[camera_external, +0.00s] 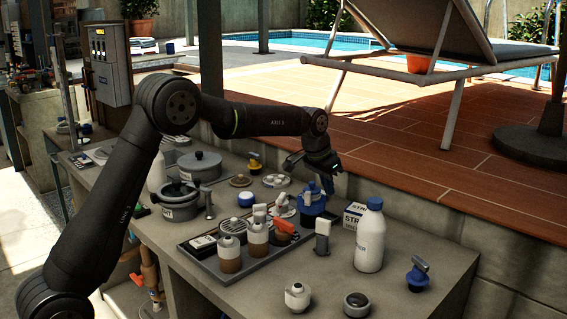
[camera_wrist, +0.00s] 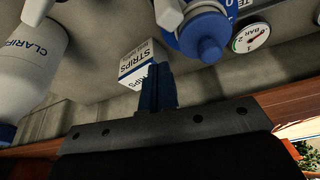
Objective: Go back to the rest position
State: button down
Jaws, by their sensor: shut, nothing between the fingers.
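My gripper (camera_external: 322,178) hangs over the back part of the grey counter (camera_external: 210,308), just above a blue-and-white fitting (camera_external: 311,202). Its blue fingers (camera_wrist: 157,88) are closed together in the wrist view, with nothing seen between them. In the wrist view a white box marked STRIPS (camera_wrist: 141,60) lies just beyond the fingertips. A blue-capped piece (camera_wrist: 205,40) is to the right of the fingers. I cannot tell whether the fingers touch anything.
A white bottle with a blue cap (camera_external: 369,240) and the STRIPS box (camera_external: 353,214) stand right of my gripper. A tray (camera_external: 207,262) holds small bottles and an orange piece. Grey pots (camera_external: 199,166) stand at left. A lounge chair (camera_external: 425,40) is on the deck behind.

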jog(key=shift+w+d+n+t+y, duration=0.2)
jog(key=shift+w+n, duration=0.2)
jog(key=shift+n, duration=0.45)
jog(key=shift+w+d+n+t+y, duration=0.2)
jog(key=shift+w+n, duration=0.15)
jog(key=shift+n, duration=0.5)
